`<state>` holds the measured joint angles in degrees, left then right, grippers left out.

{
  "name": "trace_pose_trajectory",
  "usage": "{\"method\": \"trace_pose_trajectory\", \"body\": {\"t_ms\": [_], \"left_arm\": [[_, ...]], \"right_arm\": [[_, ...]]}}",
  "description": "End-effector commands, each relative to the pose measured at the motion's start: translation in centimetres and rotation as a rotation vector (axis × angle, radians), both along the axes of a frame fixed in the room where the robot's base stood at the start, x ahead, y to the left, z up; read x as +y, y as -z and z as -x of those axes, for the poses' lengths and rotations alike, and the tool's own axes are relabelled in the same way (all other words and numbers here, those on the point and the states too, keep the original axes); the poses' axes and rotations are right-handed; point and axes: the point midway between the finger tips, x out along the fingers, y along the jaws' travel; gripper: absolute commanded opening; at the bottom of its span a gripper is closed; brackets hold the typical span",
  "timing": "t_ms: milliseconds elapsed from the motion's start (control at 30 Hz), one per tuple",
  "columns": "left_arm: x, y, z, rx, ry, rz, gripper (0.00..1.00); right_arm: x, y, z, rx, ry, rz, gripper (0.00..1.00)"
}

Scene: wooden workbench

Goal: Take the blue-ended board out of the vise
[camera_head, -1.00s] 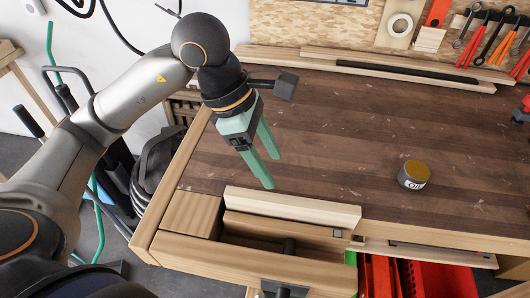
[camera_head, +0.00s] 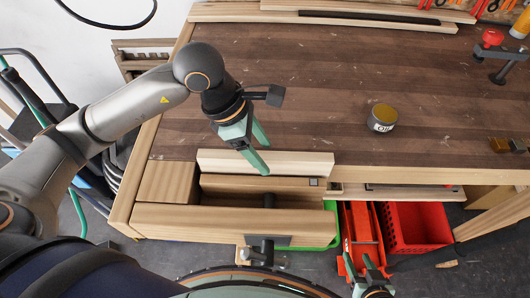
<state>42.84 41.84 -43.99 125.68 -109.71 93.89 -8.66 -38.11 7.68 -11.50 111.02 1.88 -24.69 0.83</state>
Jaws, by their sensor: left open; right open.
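A pale board (camera_head: 310,163) stands on edge at the bench's front, along the back of the vise opening. No blue end shows on it, so I cannot tell whether it is the blue-ended board. The wooden vise (camera_head: 220,218) has a wide gap between its front jaw and the bench, with a dark screw inside. My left gripper (camera_head: 267,159) is open and empty, its fingers over the middle of the pale board; I cannot tell whether they touch it. My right gripper (camera_head: 360,262) is open at the bottom edge, away from the vise and partly cut off.
An oil tin (camera_head: 382,117) stands on the bench right of the board. Red crates (camera_head: 415,227) sit below the bench front. The middle of the bench top (camera_head: 320,90) is clear.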

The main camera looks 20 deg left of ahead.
Motion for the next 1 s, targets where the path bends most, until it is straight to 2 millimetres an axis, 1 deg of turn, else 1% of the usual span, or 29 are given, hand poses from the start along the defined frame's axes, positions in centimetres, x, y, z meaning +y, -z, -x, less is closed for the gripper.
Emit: {"method": "trace_pose_trajectory", "body": {"t_ms": [33,200,533,567,1000], "left_arm": [[-0.3,0.6,0.0,0.004,0.001,0.001,0.65],[-0.7,1.7,-0.2,0.002,0.001,0.001,0.65],[-0.7,1.9,-0.2,0.0,0.0,0.0,0.65],[-0.7,1.9,-0.2,0.0,0.0,0.0,0.63],[-0.7,1.8,-0.2,0.0,0.0,0.0,0.13]], "right_arm": [[0.0,0.0,0.0,0.0,-0.001,-0.001,0.5],[0.1,0.0,0.0,0.0,-0.001,-0.001,0.5],[0.2,-0.1,0.0,0.0,-0.004,-0.003,0.5],[0.2,-0.1,0.0,0.0,-0.004,-0.004,0.5],[0.2,-0.1,0.0,-0.002,-0.004,-0.003,0.5]]}}
